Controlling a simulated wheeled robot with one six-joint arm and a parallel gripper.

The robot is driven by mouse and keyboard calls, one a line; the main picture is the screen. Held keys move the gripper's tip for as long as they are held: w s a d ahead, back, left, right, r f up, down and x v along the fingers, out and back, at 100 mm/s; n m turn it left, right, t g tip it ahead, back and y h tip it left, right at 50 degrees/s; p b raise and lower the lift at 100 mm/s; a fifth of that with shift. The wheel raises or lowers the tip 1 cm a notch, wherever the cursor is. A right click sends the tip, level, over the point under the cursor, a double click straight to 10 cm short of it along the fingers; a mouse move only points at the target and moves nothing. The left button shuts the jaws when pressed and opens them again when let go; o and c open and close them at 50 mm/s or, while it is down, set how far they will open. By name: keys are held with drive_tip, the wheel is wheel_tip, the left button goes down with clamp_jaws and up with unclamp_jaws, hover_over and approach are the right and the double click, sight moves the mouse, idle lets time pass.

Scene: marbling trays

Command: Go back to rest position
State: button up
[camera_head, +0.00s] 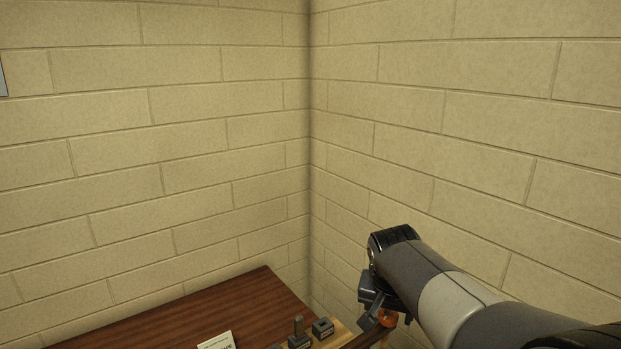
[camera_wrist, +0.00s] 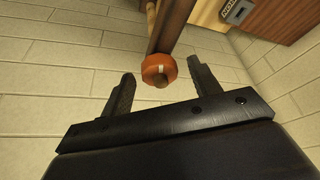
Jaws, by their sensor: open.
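My gripper (camera_wrist: 160,73) is open, its two dark fingers spread wide in the wrist view. In the head view my gripper (camera_head: 378,316) is at the lower right, pointing down beside the right end of a brown wooden table (camera_head: 220,308). A round orange thing (camera_wrist: 155,66) with a pale mark and a brown middle shows between the fingertips, with a gap on each side. It also shows in the head view as a small orange patch (camera_head: 388,318), partly hidden by the gripper. I cannot tell what it rests on.
Dark small blocks (camera_head: 322,328) stand on a light wooden strip at the table's front right. A white printed card (camera_head: 216,341) is left of them. Pale block walls (camera_head: 180,130) meet in a corner behind the table. The table's left part is bare.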

drive_tip(key=shift+d+n+y, duration=0.15)
drive_tip(key=shift+n+y, duration=0.5)
drive_tip(key=shift+n, duration=1)
drive_tip(key=shift+d+n+y, duration=0.1)
drive_tip(key=shift+n+y, duration=0.55)
drive_tip(key=shift+n, duration=1)
drive_tip(key=v, duration=0.8)
drive_tip(key=shift+s+r, duration=0.1)
